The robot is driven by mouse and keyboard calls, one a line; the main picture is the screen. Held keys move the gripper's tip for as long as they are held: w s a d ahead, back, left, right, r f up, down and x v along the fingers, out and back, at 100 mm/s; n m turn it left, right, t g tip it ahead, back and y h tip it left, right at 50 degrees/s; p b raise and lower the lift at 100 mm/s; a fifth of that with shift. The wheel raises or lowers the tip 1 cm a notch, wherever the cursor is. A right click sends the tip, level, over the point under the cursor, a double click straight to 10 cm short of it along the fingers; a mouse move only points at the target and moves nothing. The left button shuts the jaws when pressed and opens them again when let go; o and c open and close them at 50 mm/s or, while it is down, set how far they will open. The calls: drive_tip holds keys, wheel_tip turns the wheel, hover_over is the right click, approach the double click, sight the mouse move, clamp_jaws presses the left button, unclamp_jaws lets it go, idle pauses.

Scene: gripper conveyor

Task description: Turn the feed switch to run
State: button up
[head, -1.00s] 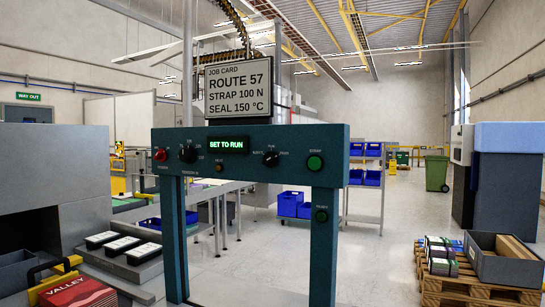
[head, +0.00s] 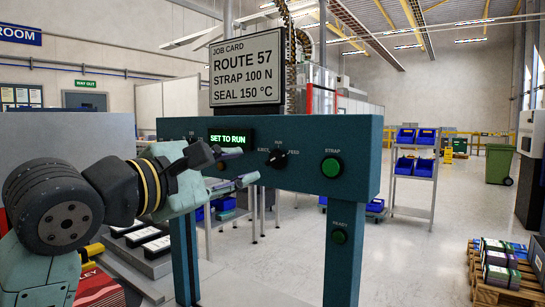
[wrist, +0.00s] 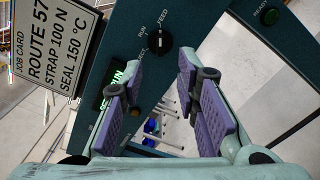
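The feed switch (head: 278,159) is a black knob on the teal panel (head: 350,150), with labels EJECT, RUN and FEED around it. In the wrist view the feed switch (wrist: 158,39) shows a white mark that appears to point toward FEED, not RUN. My gripper (head: 242,167) is open and empty, just left of the knob in the head view. In the wrist view my gripper (wrist: 160,65) has its purple-padded fingers spread apart, with the knob ahead between and beyond the tips. I see no contact with the knob.
The green display (head: 230,137) reads SET TO RUN and is partly covered by my gripper. A green STRAP button (head: 332,167) sits right of the knob, and a READY button (head: 339,237) is on the post. A job card (head: 247,67) stands above the panel.

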sight(272, 160)
drive_tip(key=p+x, duration=0.3)
drive_tip(key=x, duration=0.6)
drive_tip(key=shift+w+d, duration=0.1)
drive_tip(key=shift+d, duration=0.1)
clamp_jaws()
